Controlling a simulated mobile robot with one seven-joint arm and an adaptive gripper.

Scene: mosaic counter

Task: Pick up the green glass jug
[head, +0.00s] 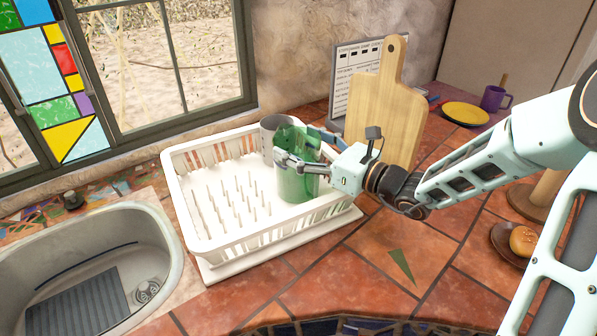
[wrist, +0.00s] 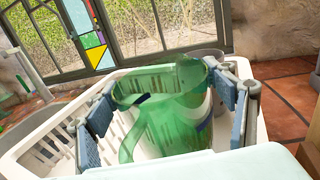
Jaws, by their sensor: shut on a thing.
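The green glass jug (head: 297,181) stands upright at the right end of the white dish rack in the head view. In the wrist view the jug (wrist: 172,115) fills the middle, its handle toward the camera at lower left. My gripper (head: 304,151) reaches in from the right and is shut on the jug around its upper body. In the wrist view the fingers of my gripper (wrist: 165,112) show blue pads on either side of the jug. Whether the jug's base touches the rack floor I cannot tell.
The white dish rack (head: 240,243) has low slatted walls and upright pegs. A grey metal container (head: 270,128) stands right behind the jug. A wooden cutting board (head: 385,115) leans at the back. A sink (head: 90,255) lies left.

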